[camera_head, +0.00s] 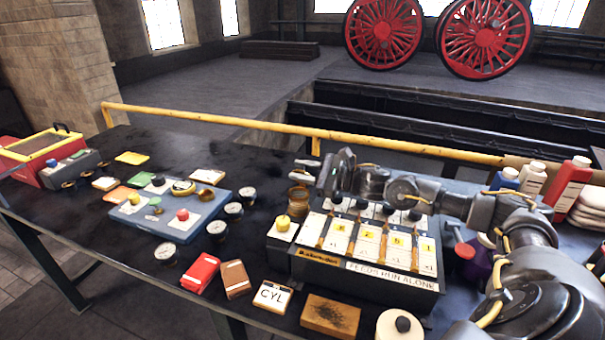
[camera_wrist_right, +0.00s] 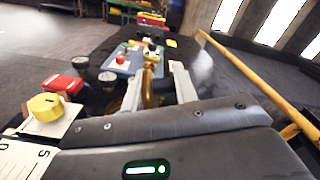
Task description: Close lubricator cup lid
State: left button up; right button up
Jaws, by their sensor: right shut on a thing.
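The brass lubricator cup (camera_head: 298,198) stands upright on the table at the left back corner of the black feed box. My right gripper (camera_head: 308,170) reaches in from the right, just above the cup. In the right wrist view, an upright brass piece (camera_wrist_right: 149,88), which looks like the cup's lid, stands between the two pale fingers of the right gripper (camera_wrist_right: 158,90). The gripper is shut on it. The gripper and its fingers partly hide where the lid meets the cup. My left gripper is in neither view.
The black feed box (camera_head: 365,255) with white labelled panels lies under my right forearm. A yellow knob (camera_head: 283,223) sits in front of the cup. A blue board (camera_head: 165,215) with knobs and several gauges lie left. A yellow rail (camera_head: 230,123) runs behind the table.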

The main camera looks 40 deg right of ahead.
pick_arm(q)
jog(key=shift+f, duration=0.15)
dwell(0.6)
pick_arm(e)
jog(key=o, duration=0.8)
jog(key=shift+s+d+f+b, duration=0.15)
jog(key=shift+s+d+b, duration=0.1)
jog(key=shift+b, duration=0.05)
jog(key=b+v, duration=0.3)
jog(key=v, duration=0.5)
jog(key=shift+s+d, duration=0.15)
jog(key=shift+s, duration=0.15)
jog(key=shift+s+d+b, duration=0.3)
jog(key=shift+s+b, duration=0.05)
jog(key=shift+s, duration=0.15)
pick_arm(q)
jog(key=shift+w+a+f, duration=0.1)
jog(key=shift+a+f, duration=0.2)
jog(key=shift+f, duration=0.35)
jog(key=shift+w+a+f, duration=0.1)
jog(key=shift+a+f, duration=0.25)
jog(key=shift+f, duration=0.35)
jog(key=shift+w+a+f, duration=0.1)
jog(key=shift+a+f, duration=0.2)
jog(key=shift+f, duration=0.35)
pick_arm(e)
jog(key=shift+s+d, duration=0.1)
jog(key=shift+s, duration=0.05)
